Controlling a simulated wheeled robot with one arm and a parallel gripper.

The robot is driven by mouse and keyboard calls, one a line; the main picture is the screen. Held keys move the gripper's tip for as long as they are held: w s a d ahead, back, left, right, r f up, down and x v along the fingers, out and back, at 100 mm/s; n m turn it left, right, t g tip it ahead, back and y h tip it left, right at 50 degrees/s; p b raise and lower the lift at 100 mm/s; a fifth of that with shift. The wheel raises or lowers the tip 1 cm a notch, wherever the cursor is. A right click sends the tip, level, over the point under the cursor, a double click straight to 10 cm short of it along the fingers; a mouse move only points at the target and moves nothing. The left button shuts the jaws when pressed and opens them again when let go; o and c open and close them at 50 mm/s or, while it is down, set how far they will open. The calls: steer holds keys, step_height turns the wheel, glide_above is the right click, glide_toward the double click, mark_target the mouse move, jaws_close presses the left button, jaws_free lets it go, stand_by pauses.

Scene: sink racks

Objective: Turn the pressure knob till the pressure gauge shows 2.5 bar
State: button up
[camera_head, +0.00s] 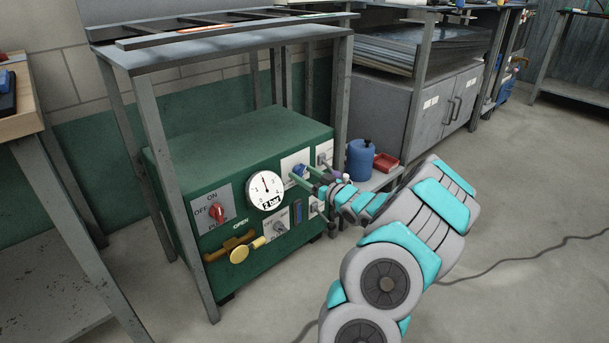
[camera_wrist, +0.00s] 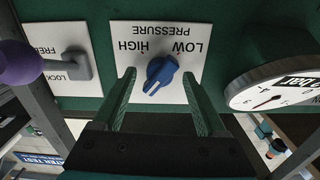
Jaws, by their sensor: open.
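The blue pressure knob (camera_wrist: 161,74) sits on a white plate (camera_wrist: 190,32) marked LOW, HIGH and PRESSURE, upside down in the wrist view. The knob also shows in the head view (camera_head: 299,170), partly hidden by my gripper. My gripper (camera_wrist: 159,78) is open and empty, its green fingers on either side of the knob with visible gaps. In the head view my gripper (camera_head: 303,178) reaches the panel from the right. The round white pressure gauge (camera_head: 265,190) is left of the knob; its needle points roughly upward. The gauge is cut off in the wrist view (camera_wrist: 285,90). I cannot read an exact value.
On the green machine, a red ON/OFF switch (camera_head: 217,212) and a yellow handle (camera_head: 238,254) sit left of the gauge. A grey lock lever (camera_wrist: 72,66) and a purple knob (camera_wrist: 18,62) are close beside my gripper. Grey frame posts (camera_head: 176,190) stand before the machine.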

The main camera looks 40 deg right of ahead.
jaws_close()
stand_by(0.5)
steer(key=shift+r+m+p, duration=0.1)
steer(key=shift+m+p, duration=0.2)
steer(key=shift+p, duration=0.35)
steer(key=shift+r+m+p, duration=0.2)
steer(key=shift+m+p, duration=0.2)
steer(key=shift+p, duration=0.75)
steer(key=m+p, duration=0.2)
steer(key=p, duration=0.2)
steer(key=m+p, duration=0.3)
steer(key=shift+d+f+p, duration=0.1)
steer(key=shift+f+p, duration=0.05)
steer(key=shift+p, duration=0.2)
steer(key=shift+f+m, duration=0.1)
steer(key=shift+m, duration=0.3)
steer(key=shift+p, duration=0.3)
